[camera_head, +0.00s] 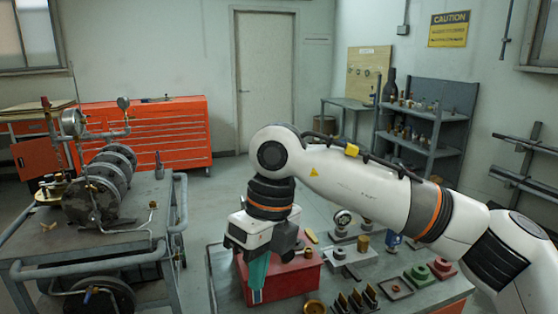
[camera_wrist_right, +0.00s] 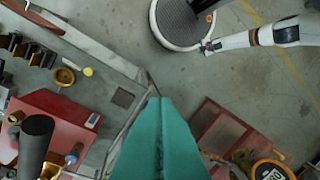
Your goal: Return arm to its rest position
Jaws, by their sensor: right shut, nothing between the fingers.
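My right arm comes in from the right in the head view and reaches across the workbench (camera_head: 226,290). My right gripper (camera_head: 256,295) points down near the bench's left side, in front of the left end of a red box (camera_head: 292,277). Its teal fingers are closed together with nothing between them. They also show closed in the right wrist view (camera_wrist_right: 160,104), with bench edge and floor beyond them. I cannot tell how high the fingertips are. My left gripper is in neither view.
Several flanges, blocks and fittings, including a green part (camera_head: 420,272), lie on the bench right of the gripper. A grey cart (camera_head: 90,255) with metal machinery stands left. Open floor (camera_head: 205,215) lies between cart and bench. An orange tool cabinet (camera_head: 150,135) stands behind.

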